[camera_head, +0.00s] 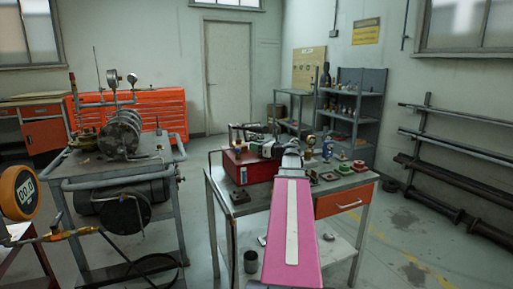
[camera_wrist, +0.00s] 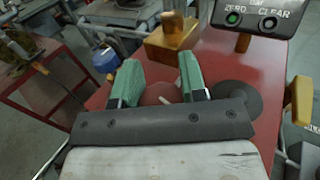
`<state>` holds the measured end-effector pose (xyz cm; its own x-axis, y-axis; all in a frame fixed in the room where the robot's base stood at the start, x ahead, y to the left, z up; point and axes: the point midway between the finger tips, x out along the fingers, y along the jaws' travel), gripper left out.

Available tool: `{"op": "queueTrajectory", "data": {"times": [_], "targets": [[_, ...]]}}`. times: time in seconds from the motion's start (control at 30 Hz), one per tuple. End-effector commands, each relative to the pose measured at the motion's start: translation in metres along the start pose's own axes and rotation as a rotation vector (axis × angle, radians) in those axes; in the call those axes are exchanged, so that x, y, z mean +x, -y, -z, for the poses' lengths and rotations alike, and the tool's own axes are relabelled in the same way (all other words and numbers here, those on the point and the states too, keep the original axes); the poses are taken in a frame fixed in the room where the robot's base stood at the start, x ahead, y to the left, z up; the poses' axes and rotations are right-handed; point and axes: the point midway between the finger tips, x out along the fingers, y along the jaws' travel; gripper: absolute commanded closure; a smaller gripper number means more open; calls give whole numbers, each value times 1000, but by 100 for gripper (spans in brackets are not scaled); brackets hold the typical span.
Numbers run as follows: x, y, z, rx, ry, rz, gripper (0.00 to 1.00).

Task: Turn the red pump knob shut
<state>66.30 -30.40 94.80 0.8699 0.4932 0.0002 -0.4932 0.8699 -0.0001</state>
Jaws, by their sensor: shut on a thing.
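My gripper (camera_wrist: 160,82) shows in the wrist view with two green-padded fingers a little apart, over a red surface. A rounded reddish piece (camera_wrist: 158,94), which looks like the red knob, sits between the fingers. The gripper is shut on it. The fingers and the palm hide much of it, so its turn angle cannot be told. The red pump body (camera_wrist: 85,100) lies under and around the fingers. In the head view the red pump housing (camera_head: 243,170) stands on the workbench, and my pink arm reaches to it, hiding its right side.
In the wrist view, a brass block (camera_wrist: 172,38), a dark disc (camera_wrist: 238,101) and a ZERO/CLEAR panel (camera_wrist: 253,18) stand close to the fingers. In the head view, several small parts crowd the workbench's right side (camera_head: 345,183). A compressor (camera_head: 122,135) stands on the left cart.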

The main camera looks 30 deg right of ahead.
Motion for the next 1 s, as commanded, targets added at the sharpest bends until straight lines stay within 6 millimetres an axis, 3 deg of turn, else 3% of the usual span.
{"op": "queueTrajectory", "data": {"times": [0.6, 1.0], "targets": [[-3, 7, 0, -1, -1, 582, 85], [-5, 11, 0, -1, 0, 766, 85]]}}
